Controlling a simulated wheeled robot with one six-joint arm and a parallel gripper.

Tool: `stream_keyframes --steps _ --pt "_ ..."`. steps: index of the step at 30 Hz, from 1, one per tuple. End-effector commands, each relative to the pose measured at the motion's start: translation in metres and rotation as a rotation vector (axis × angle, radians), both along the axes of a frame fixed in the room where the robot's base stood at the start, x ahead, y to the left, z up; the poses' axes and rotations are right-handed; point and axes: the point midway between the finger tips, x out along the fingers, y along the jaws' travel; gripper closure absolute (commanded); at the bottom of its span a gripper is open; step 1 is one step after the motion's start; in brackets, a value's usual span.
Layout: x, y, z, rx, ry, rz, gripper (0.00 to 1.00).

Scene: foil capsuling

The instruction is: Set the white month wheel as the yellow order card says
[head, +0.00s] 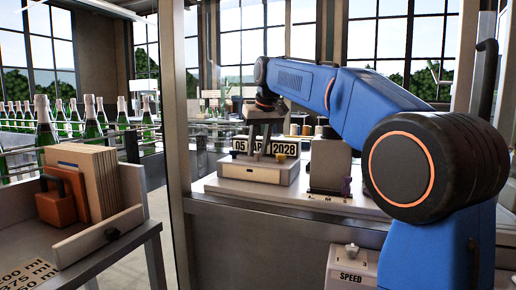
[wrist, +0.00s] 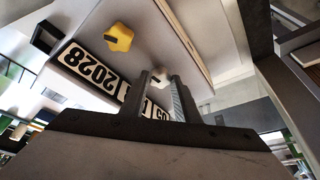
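The date stamp unit (head: 240,171) stands on the bench, with date plates reading "05", "AP" partly covered by my fingers, and "2028" (head: 284,148). In the wrist view the plates show upside down, with "2028" (wrist: 90,65) clear and the month plate mostly hidden. The white month wheel (wrist: 159,78) is a small lobed knob seen in the gap between the fingertips of my gripper (wrist: 162,80). My gripper (head: 261,150) points down in front of the plates, its fingers apart. Whether they touch the wheel I cannot tell. I cannot make out the yellow order card.
A yellow lobed knob (wrist: 118,37) sits beside the white wheel, near "2028". A grey machine (head: 329,165) with a dark purple knob stands right of the stamp. A metal post (head: 174,120) rises at left. Bottles (head: 90,120) and a rack with boards (head: 95,185) are farther left.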

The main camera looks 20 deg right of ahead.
Motion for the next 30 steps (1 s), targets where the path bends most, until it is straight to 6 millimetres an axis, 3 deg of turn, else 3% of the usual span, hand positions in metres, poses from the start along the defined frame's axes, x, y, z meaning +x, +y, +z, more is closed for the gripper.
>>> stream_keyframes --steps 2,14,20,30 --pt "0.000 0.000 0.000 0.000 0.000 0.000 0.54" --pt "-0.002 0.000 0.006 0.000 -0.002 0.001 0.54" --pt "-0.013 -0.002 0.033 0.000 -0.003 0.001 0.54" --pt "-0.038 -0.006 0.096 0.000 -0.004 0.001 0.54"
